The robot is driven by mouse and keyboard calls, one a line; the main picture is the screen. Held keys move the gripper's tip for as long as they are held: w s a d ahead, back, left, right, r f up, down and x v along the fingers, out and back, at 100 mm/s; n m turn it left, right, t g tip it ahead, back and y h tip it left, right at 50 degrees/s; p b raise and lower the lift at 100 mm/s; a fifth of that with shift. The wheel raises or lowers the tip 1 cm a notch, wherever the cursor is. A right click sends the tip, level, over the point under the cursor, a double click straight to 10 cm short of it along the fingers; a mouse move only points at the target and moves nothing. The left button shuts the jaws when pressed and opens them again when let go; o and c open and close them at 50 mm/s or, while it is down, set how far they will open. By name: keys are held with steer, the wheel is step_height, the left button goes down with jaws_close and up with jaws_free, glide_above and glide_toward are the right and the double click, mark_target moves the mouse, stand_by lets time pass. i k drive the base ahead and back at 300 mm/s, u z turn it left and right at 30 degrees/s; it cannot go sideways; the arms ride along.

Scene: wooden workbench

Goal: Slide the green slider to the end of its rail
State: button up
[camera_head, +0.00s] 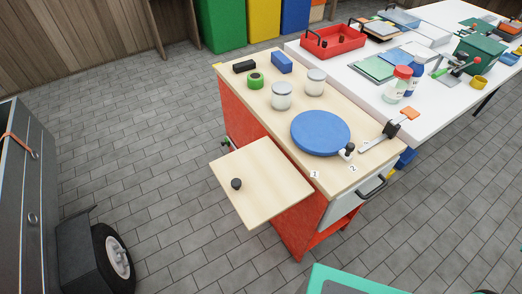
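I cannot clearly make out a green slider on a rail. A pale strip like a short rail (374,144) lies at the right end of the wooden bench top, with a dark block (391,128) at its far end. On the white table behind, a small device (455,67) has a green part on its left and a red knob on its right. It is too small to tell whether it is a slider on a rail. My gripper is not in view.
The red cabinet's wooden top (288,118) carries a blue disc (320,133), two lidded jars (281,96) and a black-knobbed fitting (347,152). A wooden panel (262,185) with a black knob juts out in front. The white table (365,92) is crowded. Grey floor is open at left.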

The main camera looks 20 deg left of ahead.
mark_target(227, 141)
steer(key=u, duration=1.15)
steer(key=i, duration=0.4)
steer(key=u, duration=0.05)
